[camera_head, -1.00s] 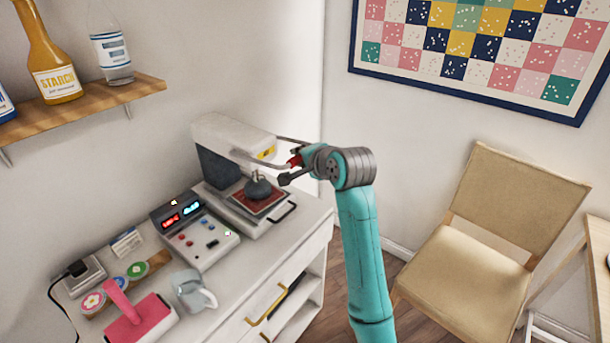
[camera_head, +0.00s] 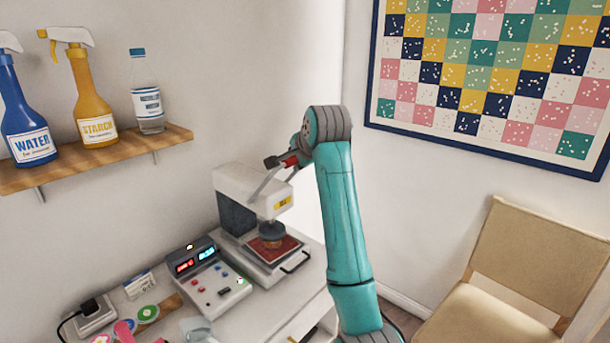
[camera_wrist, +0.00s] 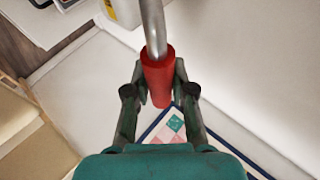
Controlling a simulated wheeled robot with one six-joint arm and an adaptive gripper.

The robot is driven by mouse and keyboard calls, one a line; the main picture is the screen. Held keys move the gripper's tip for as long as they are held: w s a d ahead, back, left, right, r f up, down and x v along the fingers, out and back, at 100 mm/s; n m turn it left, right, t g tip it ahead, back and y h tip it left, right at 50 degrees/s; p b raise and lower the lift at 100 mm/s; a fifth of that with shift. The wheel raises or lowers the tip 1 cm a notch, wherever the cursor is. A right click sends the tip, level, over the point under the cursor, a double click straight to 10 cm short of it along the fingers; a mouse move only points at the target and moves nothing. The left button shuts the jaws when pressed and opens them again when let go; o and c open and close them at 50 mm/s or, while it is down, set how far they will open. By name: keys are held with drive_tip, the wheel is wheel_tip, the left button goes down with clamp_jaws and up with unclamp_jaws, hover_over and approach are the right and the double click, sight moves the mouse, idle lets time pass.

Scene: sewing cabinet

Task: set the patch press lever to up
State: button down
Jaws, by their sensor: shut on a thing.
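The patch press (camera_head: 238,182) is a pale machine with a dark side, a round pressing head (camera_head: 271,232) and a red bed (camera_head: 275,249), on the white cabinet. Its grey metal lever arm (camera_head: 266,184) slants up and right from the press body to a red grip (camera_head: 289,160). My gripper (camera_head: 284,162) is at the raised end of the lever. In the wrist view the red grip (camera_wrist: 158,80) on its metal rod (camera_wrist: 153,25) lies between the two fingers of my gripper (camera_wrist: 159,92), which is shut on it.
A control box (camera_head: 215,278) with red and blue displays stands left of the press. A wall shelf (camera_head: 95,160) with bottles is at the upper left. A chair (camera_head: 525,265) stands at the right. A quilt (camera_head: 495,85) hangs on the wall.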

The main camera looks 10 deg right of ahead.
drive_tip(key=shift+w+a+r, duration=0.85)
drive_tip(key=shift+w+r, duration=0.25)
drive_tip(key=shift+w, duration=0.05)
drive_tip(key=c, duration=1)
unclamp_jaws()
drive_tip(key=v, duration=1.1)
drive_tip(key=shift+s+r, duration=0.25)
drive_tip(key=shift+s, duration=0.05)
